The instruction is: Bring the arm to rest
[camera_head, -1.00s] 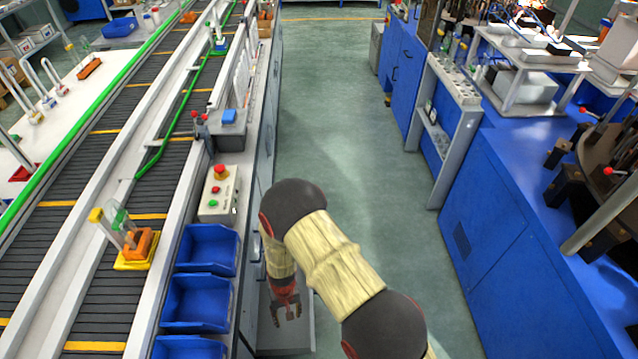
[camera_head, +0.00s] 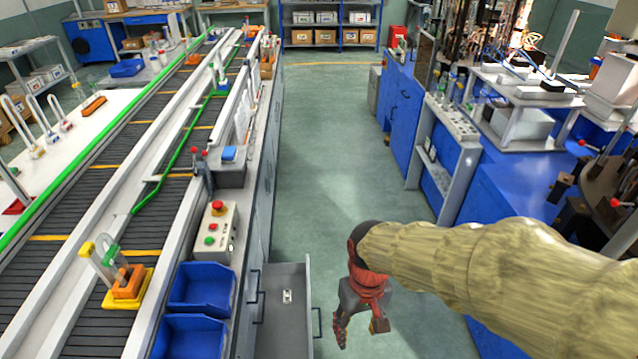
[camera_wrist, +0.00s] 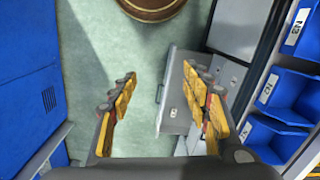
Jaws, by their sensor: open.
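My gripper (camera_head: 360,330) hangs pointing down over the aisle floor, just right of an open grey drawer (camera_head: 300,316). My arm reaches to it from the right edge of the head view. In the wrist view my gripper (camera_wrist: 163,112) has its two yellow-padded fingers spread wide apart, with nothing between them but green floor and part of the drawer (camera_wrist: 178,75). A small light item (camera_head: 287,296) lies in the drawer.
A conveyor (camera_head: 125,185) with blue bins (camera_head: 203,287) and a button box (camera_head: 214,232) stands on the left. Blue cabinets (camera_head: 400,85) and a blue workbench (camera_head: 505,195) line the right. The green aisle floor (camera_head: 330,150) between them is clear.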

